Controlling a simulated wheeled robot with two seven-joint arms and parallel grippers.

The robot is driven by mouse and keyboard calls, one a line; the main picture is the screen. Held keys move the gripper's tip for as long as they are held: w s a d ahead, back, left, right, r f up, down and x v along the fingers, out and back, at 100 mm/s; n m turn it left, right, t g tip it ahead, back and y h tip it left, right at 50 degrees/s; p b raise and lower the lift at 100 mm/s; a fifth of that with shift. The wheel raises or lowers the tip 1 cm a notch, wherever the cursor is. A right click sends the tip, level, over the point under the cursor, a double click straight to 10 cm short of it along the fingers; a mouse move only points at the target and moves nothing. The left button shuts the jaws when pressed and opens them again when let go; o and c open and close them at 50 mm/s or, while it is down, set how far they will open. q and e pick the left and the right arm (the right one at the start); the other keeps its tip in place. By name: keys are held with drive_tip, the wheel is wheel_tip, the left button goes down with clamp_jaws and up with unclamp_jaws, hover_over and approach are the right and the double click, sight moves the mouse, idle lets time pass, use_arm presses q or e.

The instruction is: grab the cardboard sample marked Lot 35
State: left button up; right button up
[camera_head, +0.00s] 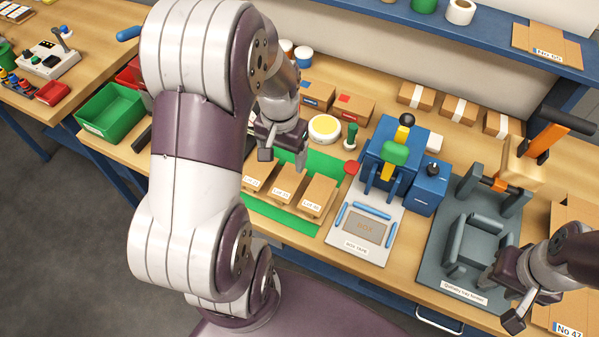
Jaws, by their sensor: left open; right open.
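Three cardboard samples lie side by side on a green mat (268,212), each with a small white label. The left sample (259,171), middle sample (290,181) and right sample (319,192) are partly legible: the right label seems to read Lot 40. I cannot tell for sure which of the other two reads Lot 35. My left gripper (284,156) is open and empty, pointing down above the back of the samples, partly covering the mat behind them. My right gripper (502,300) is open and empty at the lower right, by the grey tray former.
A blue box tape machine (395,155) stands right of the mat. The grey tray former (480,235) is further right, with cardboard sheets (570,225) beyond. A green bin (110,112) stands left. My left arm hides the bench left of the mat.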

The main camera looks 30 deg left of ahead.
sight(285, 187)
use_arm(q)
wheel_tip(285, 187, down, 11)
drive_tip(key=shift+w+a+f+p, duration=0.1)
drive_tip(key=shift+w+a+p, duration=0.05)
drive_tip(key=shift+p, duration=0.4)
drive_tip(key=shift+f, duration=0.2)
idle(0.3)
drive_tip(key=c, duration=0.8)
